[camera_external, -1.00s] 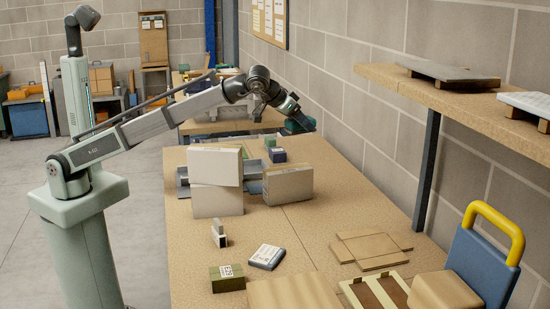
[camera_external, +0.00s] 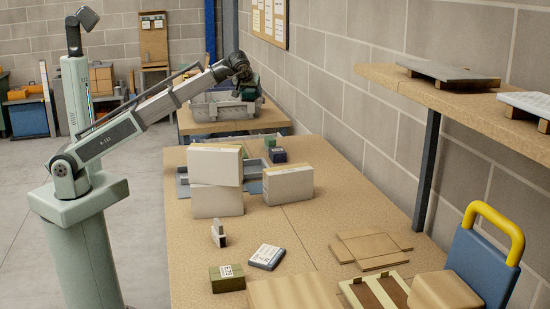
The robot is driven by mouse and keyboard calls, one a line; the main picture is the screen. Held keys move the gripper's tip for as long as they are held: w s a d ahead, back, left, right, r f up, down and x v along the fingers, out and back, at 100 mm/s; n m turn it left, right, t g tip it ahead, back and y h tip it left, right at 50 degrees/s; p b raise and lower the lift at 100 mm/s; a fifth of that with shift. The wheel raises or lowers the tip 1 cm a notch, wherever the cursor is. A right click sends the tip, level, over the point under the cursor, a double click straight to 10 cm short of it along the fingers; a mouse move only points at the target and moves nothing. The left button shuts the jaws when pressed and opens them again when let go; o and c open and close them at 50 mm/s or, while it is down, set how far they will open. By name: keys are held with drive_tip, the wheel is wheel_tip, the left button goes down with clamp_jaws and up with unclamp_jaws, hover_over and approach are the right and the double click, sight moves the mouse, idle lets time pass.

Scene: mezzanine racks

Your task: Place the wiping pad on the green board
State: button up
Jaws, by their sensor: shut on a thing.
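My gripper (camera_external: 247,88) is at the far end of my outstretched arm, over or just in front of a grey crate on the far bench. It is small and dark here, and its fingers are hard to separate. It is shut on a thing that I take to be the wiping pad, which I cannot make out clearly. I cannot pick out a green board for sure. Thin green strips show near the small blocks behind the white boxes, mostly hidden.
The grey crate (camera_external: 222,108) stands on the far bench. On the near bench are two stacked white boxes (camera_external: 216,184), another white box (camera_external: 288,185), a dark block (camera_external: 277,155), a green labelled box (camera_external: 227,278) and flat brown pieces (camera_external: 370,249). A shelf (camera_external: 440,95) overhangs the right.

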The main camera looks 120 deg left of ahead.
drive_tip(key=s+a+n+g+h, duration=0.1)
drive_tip(key=s+a+n+g, duration=0.15)
drive_tip(key=s, duration=0.75)
drive_tip(key=s+a+n+g+h, duration=0.1)
drive_tip(key=s+n, duration=0.2)
drive_tip(key=s, duration=0.8)
drive_tip(key=shift+w+a+f, duration=0.1)
drive_tip(key=shift+w+f, duration=0.05)
drive_tip(key=shift+f, duration=6.85)
drive_tip(key=shift+w+f, duration=0.15)
drive_tip(key=shift+f, duration=6.85)
drive_tip(key=o, duration=1.1)
drive_tip(key=shift+f, duration=0.1)
drive_tip(key=shift+c, duration=0.2)
drive_tip(key=v, duration=1.2)
drive_tip(key=shift+w, duration=0.15)
drive_tip(key=shift+a, duration=0.1)
